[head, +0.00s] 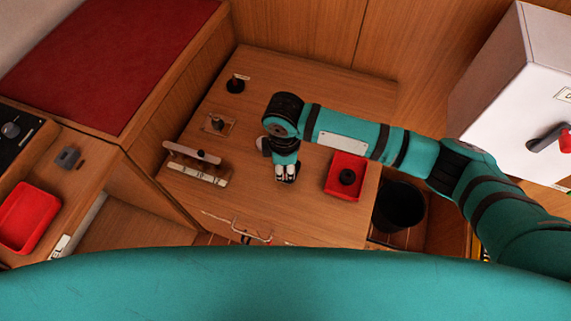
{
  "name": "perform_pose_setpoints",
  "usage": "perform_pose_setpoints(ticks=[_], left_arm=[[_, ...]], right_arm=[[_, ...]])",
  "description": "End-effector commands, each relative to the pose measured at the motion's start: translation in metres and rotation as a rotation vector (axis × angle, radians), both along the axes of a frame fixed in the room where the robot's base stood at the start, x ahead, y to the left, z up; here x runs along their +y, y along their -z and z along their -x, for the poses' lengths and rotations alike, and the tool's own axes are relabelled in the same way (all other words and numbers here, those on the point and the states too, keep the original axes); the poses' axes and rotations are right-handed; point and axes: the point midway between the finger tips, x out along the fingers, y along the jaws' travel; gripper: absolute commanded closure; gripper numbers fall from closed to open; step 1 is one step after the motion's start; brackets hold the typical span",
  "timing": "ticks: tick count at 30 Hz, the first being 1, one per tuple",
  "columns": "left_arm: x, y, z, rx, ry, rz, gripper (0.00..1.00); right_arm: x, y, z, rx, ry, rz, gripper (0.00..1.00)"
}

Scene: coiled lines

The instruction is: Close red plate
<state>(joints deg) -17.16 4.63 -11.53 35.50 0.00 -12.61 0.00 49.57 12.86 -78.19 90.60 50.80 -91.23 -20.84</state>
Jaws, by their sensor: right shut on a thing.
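A second red tray (29,217) lies on the counter at the far left and looks empty. I cannot tell which one is the red plate. My right gripper (286,176) points down at the worktop, left of the square tray and apart from it. It is shut on a small dark thing, mostly hidden by the fingers. My left gripper is not in view.
A wooden rail with a pale strip (197,165) and two small dark fittings stand left of my gripper. A black bin (398,207) stands right of the worktop. The worktop's back right is bare.

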Motion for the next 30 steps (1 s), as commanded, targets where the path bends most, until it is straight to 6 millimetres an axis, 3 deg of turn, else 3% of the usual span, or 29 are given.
perform_pose_setpoints(ticks=[1,2,7,17,20,30], left_arm=[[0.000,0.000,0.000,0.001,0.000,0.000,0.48],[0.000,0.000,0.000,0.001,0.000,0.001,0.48],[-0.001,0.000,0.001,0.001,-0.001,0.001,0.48],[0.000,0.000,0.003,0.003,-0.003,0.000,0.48],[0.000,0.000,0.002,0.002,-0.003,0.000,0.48],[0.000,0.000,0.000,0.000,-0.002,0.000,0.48]], right_arm=[[0.000,0.000,0.000,-0.001,-0.001,-0.001,1.00],[0.000,0.000,0.000,-0.001,-0.001,-0.001,0.80],[0.000,0.000,0.000,-0.001,-0.002,-0.001,0.59],[0.000,-0.005,0.000,-0.001,-0.002,-0.001,0.59],[0.001,-0.017,-0.001,-0.003,-0.003,-0.002,0.59],[0.001,-0.088,-0.001,-0.004,-0.003,-0.003,0.59]])
